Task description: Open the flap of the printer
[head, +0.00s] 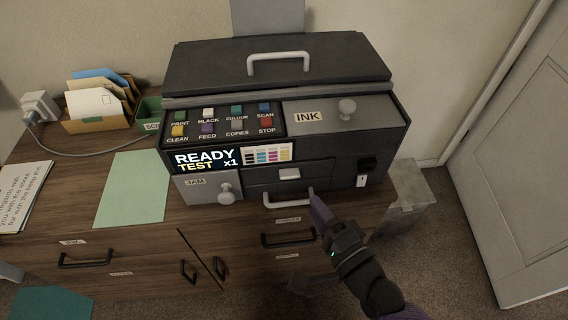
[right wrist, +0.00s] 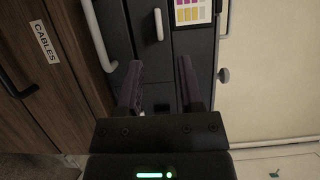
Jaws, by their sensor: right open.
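The dark grey printer (head: 226,175) stands on a wooden cabinet. Its front has a JAM panel (head: 200,190) with a white knob, a middle panel with a pale tab (head: 289,174), and a curved white handle (head: 288,202) below. The tab (right wrist: 158,23) and handle (right wrist: 97,36) also show in the right wrist view. On top are a lid with a white bar handle (head: 278,58) and an INK panel (head: 312,112) with a knob; all look closed. My right gripper (head: 313,194) is open and empty before the lower front, right of the handle. My left gripper is not in view.
Black drawer handles (head: 287,240) stick out from the cabinet front below the printer. A grey bin (head: 408,195) stands to the right, near a white door (head: 535,160). Green paper (head: 133,190), an envelope holder (head: 95,124) and a cable lie on the left.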

